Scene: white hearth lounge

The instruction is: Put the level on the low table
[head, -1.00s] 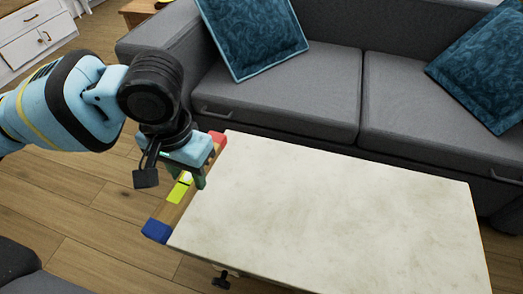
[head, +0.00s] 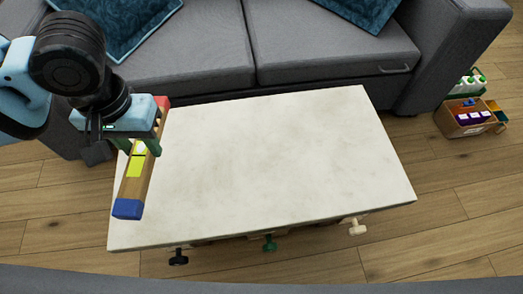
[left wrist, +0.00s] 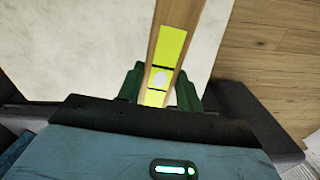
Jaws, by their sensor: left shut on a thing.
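The level (head: 131,188) is a wooden bar with a blue end, a red end and yellow vial windows. My left gripper (head: 140,146) is shut on it near its middle, at the left end of the low table (head: 270,160). The low table has a pale marbled top. In the head view the level overlaps the table's left edge; whether it touches the top I cannot tell. In the left wrist view the level (left wrist: 172,45) runs between the green fingers (left wrist: 160,88), with the pale tabletop (left wrist: 90,40) beside it. My right gripper is not in view.
The tabletop is otherwise bare. A grey sofa (head: 290,40) with blue cushions stands along its far side. Several knobs, one of them green (head: 270,243), show below the near edge. A wooden box of items (head: 468,118) stands on the floor at right.

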